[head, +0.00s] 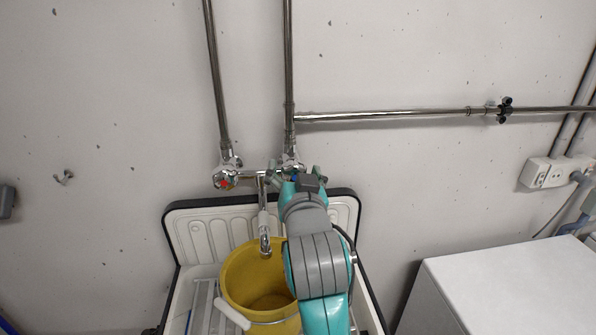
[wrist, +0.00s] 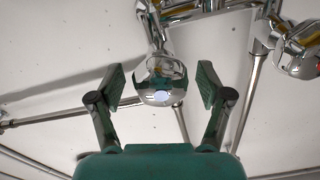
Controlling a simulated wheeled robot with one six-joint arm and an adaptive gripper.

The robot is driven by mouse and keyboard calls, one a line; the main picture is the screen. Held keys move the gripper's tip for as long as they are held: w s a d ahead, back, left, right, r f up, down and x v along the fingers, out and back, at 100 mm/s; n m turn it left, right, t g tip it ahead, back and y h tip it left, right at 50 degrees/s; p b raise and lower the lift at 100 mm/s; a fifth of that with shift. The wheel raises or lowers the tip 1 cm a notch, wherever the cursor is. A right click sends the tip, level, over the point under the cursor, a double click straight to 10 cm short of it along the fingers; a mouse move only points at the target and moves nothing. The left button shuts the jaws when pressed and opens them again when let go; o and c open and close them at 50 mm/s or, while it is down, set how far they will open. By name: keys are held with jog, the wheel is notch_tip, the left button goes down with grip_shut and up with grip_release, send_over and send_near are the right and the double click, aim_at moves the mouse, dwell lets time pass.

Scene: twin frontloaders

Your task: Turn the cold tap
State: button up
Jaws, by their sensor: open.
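The cold tap (head: 291,162) is a chrome knob on the right side of the wall mixer, mostly hidden in the head view behind my gripper (head: 294,173). In the wrist view the cold tap (wrist: 161,82) is a rounded chrome knob with a pale bluish spot. It appears between the two open fingers of my gripper (wrist: 161,86), with a gap on each side. How deep it sits between the pads is hard to tell. The hot tap (head: 226,179), with a red mark, is at the left; a chrome knob at the right of the wrist view (wrist: 300,48) appears to be it.
A chrome spout (head: 264,232) hangs between the taps above a yellow bucket (head: 238,282) in a white sink (head: 190,232) with a dark rim. Pipes (head: 289,70) run up and along the wall. A white appliance top (head: 510,290) stands at the right.

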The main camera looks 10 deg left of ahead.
jog(key=c, duration=1.2)
jog(key=shift+n, duration=0.4)
jog(key=n, duration=0.5)
jog(key=shift+n, duration=0.3)
jog(key=n, duration=0.5)
jog(key=shift+w+d, duration=0.1)
jog(key=shift+n, duration=0.3)
